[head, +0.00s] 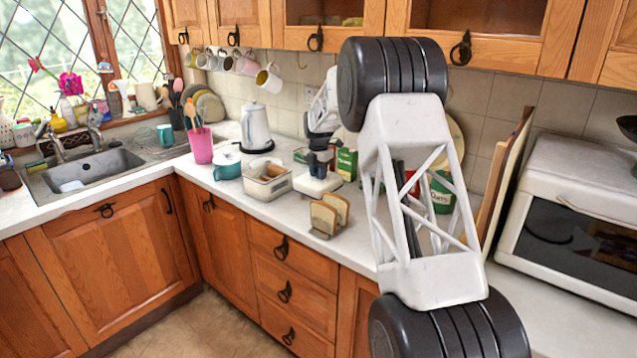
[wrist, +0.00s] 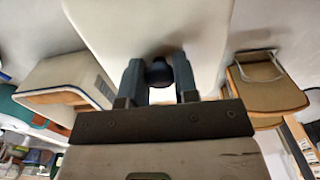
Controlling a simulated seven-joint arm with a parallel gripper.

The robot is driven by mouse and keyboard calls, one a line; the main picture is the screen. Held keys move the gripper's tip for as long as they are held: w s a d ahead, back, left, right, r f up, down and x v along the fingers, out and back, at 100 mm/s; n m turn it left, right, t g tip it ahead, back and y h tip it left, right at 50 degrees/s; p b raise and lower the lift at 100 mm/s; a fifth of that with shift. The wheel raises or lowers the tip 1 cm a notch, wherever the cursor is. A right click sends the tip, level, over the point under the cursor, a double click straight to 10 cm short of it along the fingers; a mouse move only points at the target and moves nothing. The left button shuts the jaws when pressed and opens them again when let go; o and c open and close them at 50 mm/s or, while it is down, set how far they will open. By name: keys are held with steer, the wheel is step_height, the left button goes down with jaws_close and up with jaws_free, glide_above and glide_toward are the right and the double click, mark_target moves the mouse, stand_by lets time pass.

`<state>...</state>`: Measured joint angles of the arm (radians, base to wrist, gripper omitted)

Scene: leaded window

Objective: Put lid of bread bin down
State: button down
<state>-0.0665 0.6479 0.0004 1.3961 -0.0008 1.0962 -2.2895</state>
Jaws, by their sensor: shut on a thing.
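The bread bin (head: 266,186) is a cream box standing open on the counter, with things visible inside. It also shows at the left of the wrist view (wrist: 62,80). Its cream lid (head: 317,184) is to the right of the bin, low over the counter; I cannot tell whether it touches the worktop. The lid fills the upper middle of the wrist view (wrist: 140,30). My gripper (head: 319,168) is above the lid, shut on its dark round knob (wrist: 159,73). The fingers (wrist: 158,85) stand on both sides of the knob. Most of the lid's underside is hidden.
A toast rack (head: 329,214) stands close in front of the lid; it shows right in the wrist view (wrist: 268,85). A green box (head: 347,163) is behind right. A teal pot (head: 227,163) and white kettle (head: 256,128) are left. Counter is clear right of the rack.

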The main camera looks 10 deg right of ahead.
mark_target(318, 182)
steer(key=shift+f, duration=1.85)
steer(key=shift+f, duration=0.15)
steer(key=c, duration=0.9)
jaws_free()
steer(key=shift+o, duration=0.2)
step_height(318, 182, up, 12)
steer(key=shift+f, duration=0.1)
steer(key=shift+r, duration=0.25)
